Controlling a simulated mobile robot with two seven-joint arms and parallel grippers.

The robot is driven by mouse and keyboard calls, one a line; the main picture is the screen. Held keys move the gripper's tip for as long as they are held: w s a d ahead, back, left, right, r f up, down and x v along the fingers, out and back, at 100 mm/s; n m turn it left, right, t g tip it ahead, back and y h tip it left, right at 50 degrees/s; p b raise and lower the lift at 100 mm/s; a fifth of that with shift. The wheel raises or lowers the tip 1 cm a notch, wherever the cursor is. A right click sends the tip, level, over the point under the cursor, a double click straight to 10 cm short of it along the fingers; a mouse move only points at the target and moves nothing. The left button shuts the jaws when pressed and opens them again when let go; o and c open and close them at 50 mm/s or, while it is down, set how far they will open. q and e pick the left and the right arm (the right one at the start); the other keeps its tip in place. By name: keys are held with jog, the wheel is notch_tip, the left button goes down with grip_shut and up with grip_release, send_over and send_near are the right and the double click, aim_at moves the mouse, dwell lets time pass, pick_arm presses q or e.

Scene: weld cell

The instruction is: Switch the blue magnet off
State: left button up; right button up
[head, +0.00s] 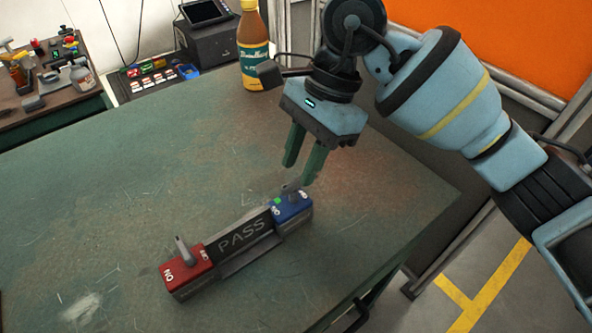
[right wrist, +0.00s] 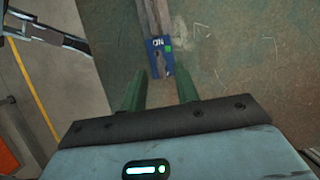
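The blue magnet (head: 297,210) sits at the right end of a dark bar assembly on the green table, with a grey lever on top and a small green mark. In the right wrist view the blue magnet (right wrist: 153,60) lies between and just beyond my fingertips, with an "ON" label showing. My right gripper (head: 299,172) is open and empty, pointing down just above and behind the blue magnet; its two green fingers (right wrist: 158,76) are apart. I cannot tell whether a finger touches the lever. My left gripper is not in view.
A red magnet (head: 187,274) with an upright lever is at the left end; a dark "PASS" plate (head: 241,234) lies between. A bottle (head: 253,50) stands at the back. The worn table (head: 120,200) is clear around the assembly; its right edge is near.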

aim_at(293, 191)
jog(key=shift+x, duration=1.4)
jog(key=shift+c, duration=0.3)
grip_shut()
